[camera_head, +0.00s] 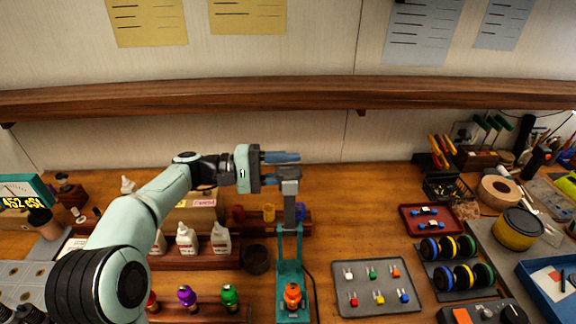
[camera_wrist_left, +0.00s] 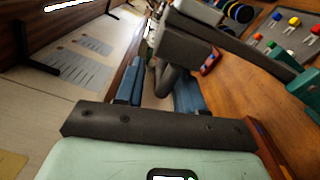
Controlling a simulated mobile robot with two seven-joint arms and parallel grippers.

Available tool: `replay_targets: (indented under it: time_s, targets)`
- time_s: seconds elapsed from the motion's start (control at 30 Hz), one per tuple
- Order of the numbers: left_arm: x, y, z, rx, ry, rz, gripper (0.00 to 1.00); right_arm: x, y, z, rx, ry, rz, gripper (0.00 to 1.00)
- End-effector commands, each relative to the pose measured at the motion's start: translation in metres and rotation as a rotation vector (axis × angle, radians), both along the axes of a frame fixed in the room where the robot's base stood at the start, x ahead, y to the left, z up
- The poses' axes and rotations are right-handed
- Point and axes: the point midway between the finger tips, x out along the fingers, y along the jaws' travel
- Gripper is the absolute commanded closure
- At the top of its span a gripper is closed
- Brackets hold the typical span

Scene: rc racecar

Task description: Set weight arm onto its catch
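The weight arm (camera_head: 290,205) is a grey bar with a blocky head, standing about upright on a teal stand (camera_head: 290,270) with an orange part low at its front. My left gripper (camera_head: 282,157) reaches in from the left, its blue fingers level with the top of the grey head. In the left wrist view my gripper (camera_wrist_left: 158,88) has its fingers apart. The grey head (camera_wrist_left: 185,45) lies just beyond them, with a short grey post between the fingers; I cannot tell whether they touch it. I cannot make out the catch. My right gripper is not in view.
Racks of white bottles (camera_head: 187,238) stand left of the stand. A grey tray (camera_head: 376,287) with several coloured pieces, a red tray (camera_head: 429,219) and coloured wheels (camera_head: 450,248) lie to the right. A wooden shelf (camera_head: 300,91) runs along the wall above.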

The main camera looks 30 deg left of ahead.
Motion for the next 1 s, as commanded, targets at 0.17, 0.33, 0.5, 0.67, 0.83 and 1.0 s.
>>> replay_targets:
  time_s: [0.17, 0.33, 0.5, 0.67, 0.83, 1.0]
  targets:
    - [0.0022, -0.0035, -0.0002, 0.0, 0.0, 0.0, 0.62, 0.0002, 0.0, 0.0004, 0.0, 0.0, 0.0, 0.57]
    - [0.0021, -0.0033, -0.0002, 0.0, 0.0, 0.0, 0.65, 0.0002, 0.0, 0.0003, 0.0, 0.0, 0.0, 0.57]
    - [0.002, -0.003, 0.0004, -0.001, -0.001, 0.0, 1.0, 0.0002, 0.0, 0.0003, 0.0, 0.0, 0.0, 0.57]
    - [0.0023, -0.0029, 0.0015, 0.0, -0.005, 0.002, 1.0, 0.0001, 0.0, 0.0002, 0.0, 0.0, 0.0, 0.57]
    - [0.0056, -0.0041, 0.004, 0.011, -0.025, 0.003, 1.0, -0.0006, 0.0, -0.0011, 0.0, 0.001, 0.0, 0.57]
    - [0.0091, -0.0059, 0.0072, 0.025, -0.053, 0.003, 1.0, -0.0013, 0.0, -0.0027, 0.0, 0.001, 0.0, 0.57]
